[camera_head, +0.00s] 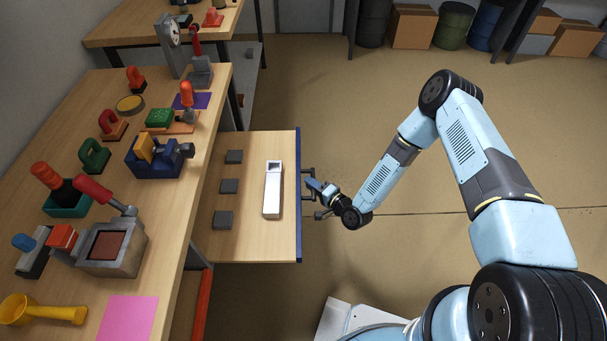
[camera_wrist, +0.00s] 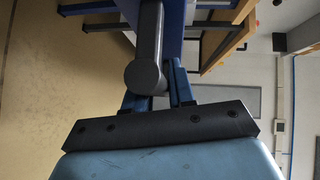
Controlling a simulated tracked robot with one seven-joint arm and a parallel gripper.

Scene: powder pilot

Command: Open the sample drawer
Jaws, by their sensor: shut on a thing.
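The sample drawer (camera_head: 255,247) is pulled out from under the workbench and its wooden inside shows. Its dark blue front panel (camera_head: 299,235) faces right, toward my arm. A grey bar handle (camera_head: 308,173) stands off the panel. My gripper (camera_head: 314,187) is at the handle. In the wrist view my gripper (camera_wrist: 160,95) has its blue fingers on either side of the grey handle (camera_wrist: 150,45), shut on it. Inside the drawer lie a white, elongated open-topped holder (camera_head: 272,208) and several dark grey square blocks (camera_head: 229,186).
The wooden workbench (camera_head: 170,230) to the left carries a blue vise-like device (camera_head: 158,160), stamps, a grey box (camera_head: 112,252), a yellow scoop (camera_head: 45,311) and a pink sheet (camera_head: 128,318). Barrels and cardboard boxes (camera_head: 413,27) stand at the back. Floor right of the drawer is open.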

